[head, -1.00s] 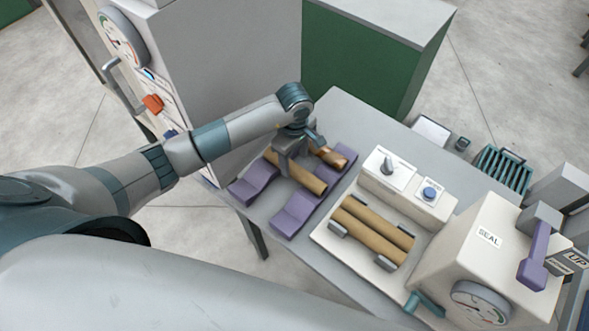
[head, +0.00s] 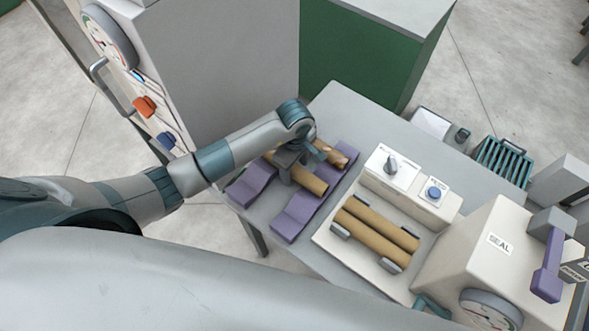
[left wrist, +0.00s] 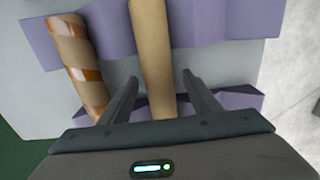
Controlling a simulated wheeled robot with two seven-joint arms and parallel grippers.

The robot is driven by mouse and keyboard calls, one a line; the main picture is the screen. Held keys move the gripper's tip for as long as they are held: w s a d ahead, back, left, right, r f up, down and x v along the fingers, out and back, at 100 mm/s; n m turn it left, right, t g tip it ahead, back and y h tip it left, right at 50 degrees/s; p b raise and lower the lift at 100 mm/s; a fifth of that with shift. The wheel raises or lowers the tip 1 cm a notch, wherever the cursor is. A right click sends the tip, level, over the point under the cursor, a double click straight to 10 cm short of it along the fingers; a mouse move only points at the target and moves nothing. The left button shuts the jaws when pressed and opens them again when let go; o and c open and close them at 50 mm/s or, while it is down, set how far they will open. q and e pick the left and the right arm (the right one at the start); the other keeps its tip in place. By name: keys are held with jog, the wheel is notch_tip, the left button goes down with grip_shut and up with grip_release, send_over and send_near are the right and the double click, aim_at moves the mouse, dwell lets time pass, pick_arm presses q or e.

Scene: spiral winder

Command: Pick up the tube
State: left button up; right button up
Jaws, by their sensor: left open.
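A plain brown tube (head: 312,183) lies across two purple cradles (head: 290,226) on the grey table. My left gripper (head: 287,172) is over the middle of this tube, pointing down. In the left wrist view the open fingers (left wrist: 162,95) stand on either side of the plain tube (left wrist: 152,45), with gaps to it. A second tube with glossy brown spiral bands (left wrist: 78,65) lies beside it, outside the fingers. In the head view my left wrist partly hides this banded tube (head: 340,158). My right gripper is not in view.
A cream machine (head: 325,237) with two brown rollers (head: 375,230) stands right of the cradles. A white box marked SEAL (head: 460,245) with a purple lever (head: 547,270) is further right. A grey cabinet (head: 215,75) rises behind my left arm. A teal crate (head: 503,160) lies beyond the table.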

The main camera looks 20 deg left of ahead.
aim_at(295, 167)
pick_arm(q)
jog(key=shift+w+a, duration=0.1)
jog(key=c, duration=1.2)
jog(key=shift+o, duration=0.2)
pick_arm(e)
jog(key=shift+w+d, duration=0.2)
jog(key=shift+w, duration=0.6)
pick_arm(q)
jog(key=shift+r, duration=0.1)
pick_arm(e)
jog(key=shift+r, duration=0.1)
